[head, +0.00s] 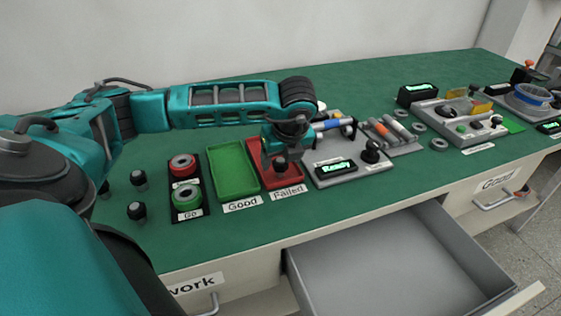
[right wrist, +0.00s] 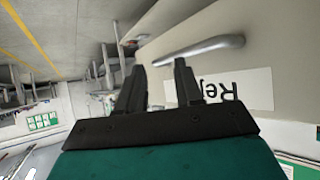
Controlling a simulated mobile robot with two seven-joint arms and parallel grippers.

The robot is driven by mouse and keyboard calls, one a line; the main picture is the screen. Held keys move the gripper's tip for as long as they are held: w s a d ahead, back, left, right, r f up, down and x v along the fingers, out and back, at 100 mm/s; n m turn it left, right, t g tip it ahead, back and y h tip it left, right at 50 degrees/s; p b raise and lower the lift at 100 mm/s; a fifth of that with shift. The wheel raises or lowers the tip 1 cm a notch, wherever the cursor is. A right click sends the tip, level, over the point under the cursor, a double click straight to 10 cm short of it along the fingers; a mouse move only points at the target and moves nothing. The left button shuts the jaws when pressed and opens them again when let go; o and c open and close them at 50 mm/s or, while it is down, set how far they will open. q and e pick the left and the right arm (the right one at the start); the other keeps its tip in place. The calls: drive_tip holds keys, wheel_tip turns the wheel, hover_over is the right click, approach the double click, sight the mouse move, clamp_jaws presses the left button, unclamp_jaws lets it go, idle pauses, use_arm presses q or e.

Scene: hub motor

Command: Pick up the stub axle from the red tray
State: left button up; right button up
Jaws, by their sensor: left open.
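The red tray (head: 294,178) lies on the green bench in the head view, beside the green tray and behind a "Failed" label. My left gripper (head: 280,158) points down over the red tray and is open. Gripper and wrist cover much of the tray. A small dark round shape shows between or behind the fingers, and I cannot tell whether it is the stub axle or part of the gripper. The stub axle is not clearly visible. My right gripper (right wrist: 160,70) shows in the right wrist view, fingers apart and empty, in front of a drawer with a handle.
Left of the red tray are a green tray (head: 230,178) and red and green buttons (head: 185,181). A tester with a "Ready" display (head: 336,168) stands close on its right. An open grey drawer (head: 400,262) juts out below the bench front.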

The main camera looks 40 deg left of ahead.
use_arm(q)
drive_tip(key=shift+c, duration=0.3)
clamp_jaws()
idle(0.3)
drive_tip(key=shift+r, duration=0.1)
